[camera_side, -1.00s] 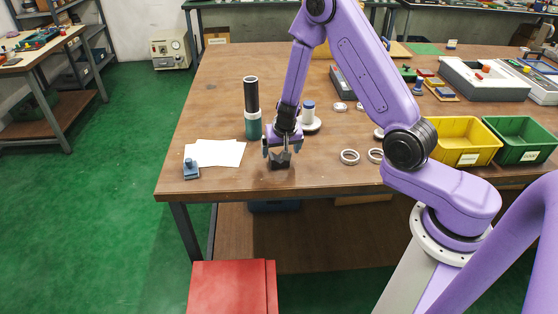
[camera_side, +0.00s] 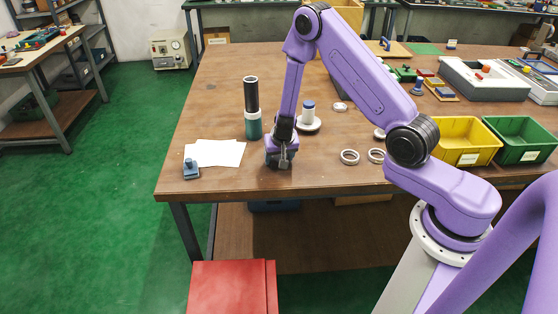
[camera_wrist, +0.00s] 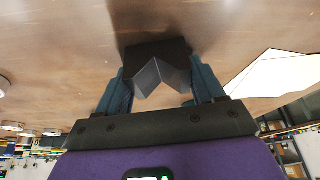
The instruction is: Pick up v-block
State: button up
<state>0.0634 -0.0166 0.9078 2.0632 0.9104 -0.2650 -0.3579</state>
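The v-block (camera_wrist: 162,74) is a dark grey block with a V-shaped notch. In the wrist view it fills the space between the two blue fingers of my gripper (camera_wrist: 160,85), with no clear gap on either side. In the side view my gripper (camera_side: 281,160) is low over the table's front part, with the grey v-block (camera_side: 284,157) at its fingers, partly hidden by them. My gripper looks shut on the block. I cannot tell whether the block touches the table.
A dark cylinder with a green base (camera_side: 253,128) stands close behind left, and a white spindle on a round base (camera_side: 308,118) behind right. White paper (camera_side: 220,152) and a small blue part (camera_side: 191,169) lie left. Rings (camera_side: 349,157) and a yellow bin (camera_side: 466,139) are right.

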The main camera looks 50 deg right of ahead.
jog(key=c, duration=0.7)
jog(key=shift+r, duration=0.1)
jog(key=shift+r, duration=4.9)
